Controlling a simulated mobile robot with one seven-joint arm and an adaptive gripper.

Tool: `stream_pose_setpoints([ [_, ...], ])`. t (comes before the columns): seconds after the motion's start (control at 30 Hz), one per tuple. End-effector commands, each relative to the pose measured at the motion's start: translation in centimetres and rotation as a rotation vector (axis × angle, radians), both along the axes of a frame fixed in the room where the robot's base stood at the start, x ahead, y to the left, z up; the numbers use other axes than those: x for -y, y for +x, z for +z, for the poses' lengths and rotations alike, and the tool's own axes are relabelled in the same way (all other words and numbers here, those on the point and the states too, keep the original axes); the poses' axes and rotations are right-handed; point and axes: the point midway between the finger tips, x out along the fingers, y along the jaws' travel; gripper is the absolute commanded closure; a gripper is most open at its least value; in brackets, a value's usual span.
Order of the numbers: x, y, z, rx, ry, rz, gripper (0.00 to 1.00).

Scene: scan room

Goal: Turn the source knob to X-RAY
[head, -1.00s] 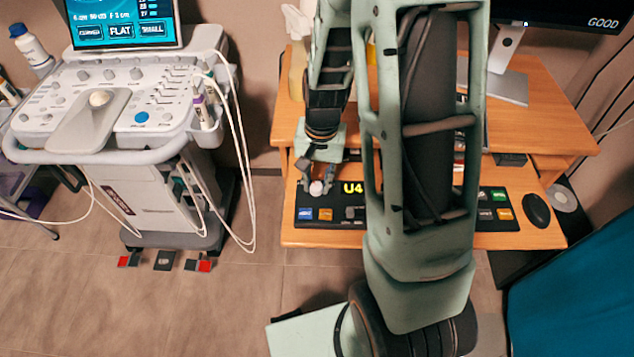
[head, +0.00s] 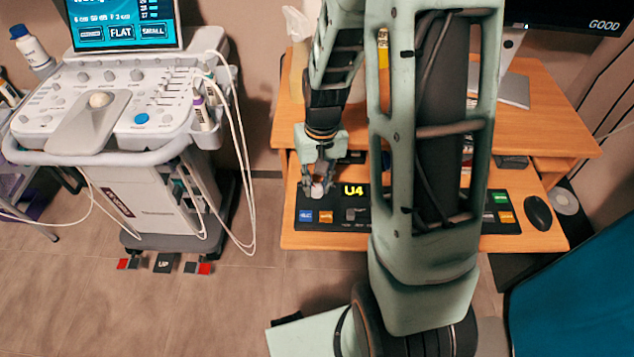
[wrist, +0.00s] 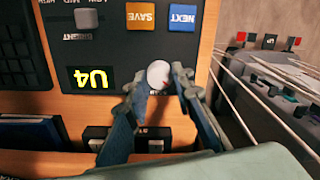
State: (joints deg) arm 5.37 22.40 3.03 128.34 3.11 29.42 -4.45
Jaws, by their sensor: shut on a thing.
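A round white knob (wrist: 158,75) stands on the black control panel (wrist: 205,65), beside the yellow "U4" display. A small reddish mark shows on the knob. My gripper (wrist: 162,84) is shut on the knob, with one blue-grey finger on each side of it. In the head view my gripper (head: 319,188) is at the panel's left part, over the white knob. Any source labels around the knob, X-RAY included, are hidden or not readable, so I cannot tell where it points.
Orange SAVE (wrist: 141,14) and blue NEXT (wrist: 182,17) buttons and a BRIGHT slider (wrist: 87,20) are close to the gripper. The panel lies on a wooden desk (head: 400,242) with a mouse (head: 537,212) at right. An ultrasound cart (head: 160,185) stands at left.

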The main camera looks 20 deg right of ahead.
Motion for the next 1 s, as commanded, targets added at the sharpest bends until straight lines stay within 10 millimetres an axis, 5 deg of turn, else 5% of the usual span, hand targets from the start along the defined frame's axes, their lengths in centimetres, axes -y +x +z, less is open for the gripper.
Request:
stream_pose_setpoints([
  [0.2,0.0,0.0,0.0,0.001,-0.001,0.001,1.00],
  [0.23,0.0,0.0,0.0,0.001,-0.001,0.001,0.75],
  [0.37,0.0,0.0,0.0,0.001,-0.001,0.001,0.60],
  [0.73,0.0,0.1,0.5,0.003,-0.001,0.000,0.60],
  [1.0,0.3,0.2,4.7,0.007,-0.001,-0.001,0.60],
])
